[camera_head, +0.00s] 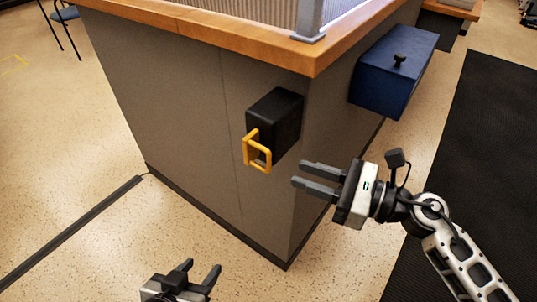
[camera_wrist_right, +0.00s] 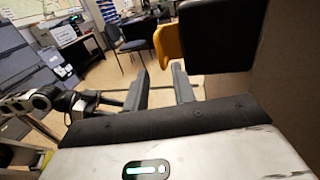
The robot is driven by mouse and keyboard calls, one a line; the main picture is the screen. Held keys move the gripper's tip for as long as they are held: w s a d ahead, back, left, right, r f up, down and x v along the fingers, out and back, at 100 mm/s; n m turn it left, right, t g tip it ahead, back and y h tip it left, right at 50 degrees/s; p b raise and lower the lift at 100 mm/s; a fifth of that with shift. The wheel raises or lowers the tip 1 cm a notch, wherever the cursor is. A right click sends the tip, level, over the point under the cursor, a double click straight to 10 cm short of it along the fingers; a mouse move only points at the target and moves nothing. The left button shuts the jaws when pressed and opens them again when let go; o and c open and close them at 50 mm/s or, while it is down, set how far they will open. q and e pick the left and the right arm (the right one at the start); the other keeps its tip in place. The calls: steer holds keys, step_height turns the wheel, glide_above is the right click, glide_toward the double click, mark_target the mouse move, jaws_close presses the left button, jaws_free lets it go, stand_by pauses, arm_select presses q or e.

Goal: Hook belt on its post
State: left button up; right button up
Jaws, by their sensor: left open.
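A yellow loop-shaped belt end (camera_head: 250,150) sticks out from the front of a black box (camera_head: 275,118) on the grey counter wall, near its corner. In the right wrist view the yellow belt end (camera_wrist_right: 169,45) and the black box (camera_wrist_right: 222,32) are beyond my right fingertips, above and to the right. My right gripper (camera_head: 298,174) is open and empty, just right of the belt end and apart from it. My left gripper (camera_head: 201,267) is open and empty, low at the bottom edge. I cannot make out a post for certain.
A blue box (camera_head: 390,75) with a black knob (camera_head: 399,60) is on the counter's right side. The wooden countertop (camera_head: 215,38) overhangs the wall. A dark strip (camera_head: 75,232) runs along the floor at left. A black mat (camera_head: 490,150) lies at right. Open floor lies left of the counter.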

mark_target(269, 168)
steer(key=p+x, duration=0.1)
steer(key=x, duration=0.7)
steer(key=shift+a, duration=0.1)
steer(key=shift+f, duration=0.1)
jaws_close()
